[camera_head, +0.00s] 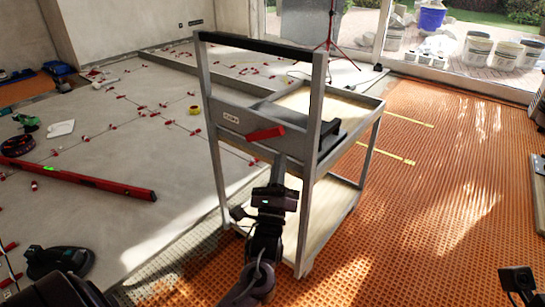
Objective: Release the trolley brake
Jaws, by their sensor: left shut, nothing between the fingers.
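The trolley (204,110) is a grey metal frame with a dark handle bar across the top. It stands upright in the middle of the view. A red brake lever (265,133) sits on its near crosspiece, tilted slightly up to the right. My left gripper (279,160) is just below and right of the lever, in front of the trolley's near side. It is shut with nothing in it. I cannot tell whether its tips touch the trolley. The fingers of my right gripper are not visible.
Pale tiles with red levelling clips cover the floor at left, with a red spirit level (90,180) on them. Orange matting (430,190) lies open right of the trolley. Several buckets (475,50) stand behind the glass. A red tripod (331,30) is behind the trolley.

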